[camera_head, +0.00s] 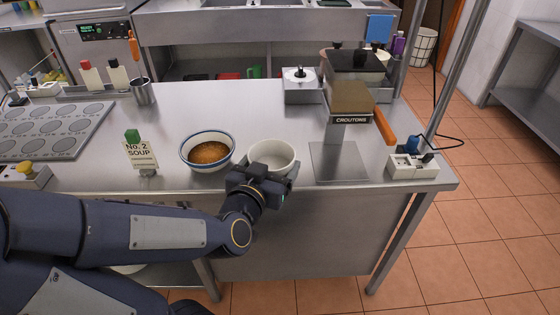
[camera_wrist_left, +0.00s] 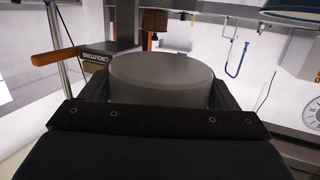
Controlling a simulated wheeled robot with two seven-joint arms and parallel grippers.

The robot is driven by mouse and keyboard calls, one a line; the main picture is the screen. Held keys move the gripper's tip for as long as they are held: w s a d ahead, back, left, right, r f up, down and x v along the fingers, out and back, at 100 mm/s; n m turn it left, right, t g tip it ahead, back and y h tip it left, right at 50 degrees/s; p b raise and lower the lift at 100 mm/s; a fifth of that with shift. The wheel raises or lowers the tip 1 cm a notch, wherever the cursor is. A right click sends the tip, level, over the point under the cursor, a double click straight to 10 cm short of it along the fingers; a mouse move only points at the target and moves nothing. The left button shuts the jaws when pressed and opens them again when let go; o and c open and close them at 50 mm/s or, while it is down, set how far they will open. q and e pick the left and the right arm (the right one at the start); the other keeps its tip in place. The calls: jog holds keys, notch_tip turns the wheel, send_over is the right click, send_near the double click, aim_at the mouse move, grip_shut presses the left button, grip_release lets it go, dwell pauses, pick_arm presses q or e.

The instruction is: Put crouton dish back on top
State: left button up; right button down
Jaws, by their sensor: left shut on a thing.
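A white round dish (camera_head: 272,156), which I take to be the crouton dish, is at the front edge of the steel counter. My left gripper (camera_head: 264,174) is shut on it from the front side. In the left wrist view the dish (camera_wrist_left: 163,75) appears as a shaded cylinder between the two dark fingers. I cannot tell whether its base touches the counter. The dispenser labelled CROUTONS (camera_head: 351,101) stands to its right, and its label also shows in the left wrist view (camera_wrist_left: 95,60). My right gripper is not in view.
A blue-rimmed bowl of soup (camera_head: 208,151) stands close to the left of the dish. A "No. 2 SOUP" sign (camera_head: 139,153) is further left. A flat metal plate (camera_head: 341,163) lies below the dispenser. The counter behind the bowls is clear.

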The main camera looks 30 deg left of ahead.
pick_arm(q)
jog(key=w+a+f, duration=0.1)
jog(key=w, duration=0.1)
jog(key=w+a+f+b, duration=0.1)
jog(key=w, duration=0.2)
jog(key=w+a+f+b, duration=0.1)
jog(key=w+a+f, duration=0.1)
jog(key=shift+w, duration=0.3)
jog(key=w+f, duration=0.1)
jog(key=w+a+f, duration=0.1)
jog(key=w+f, duration=0.1)
jog(key=w+a+f, duration=0.1)
jog(key=f, duration=0.1)
jog(key=shift+w+b, duration=0.2)
jog(key=shift+b, duration=0.15)
jog(key=shift+w+a+f, duration=0.1)
jog(key=shift+w+f, duration=0.05)
jog(key=shift+f, duration=1.7)
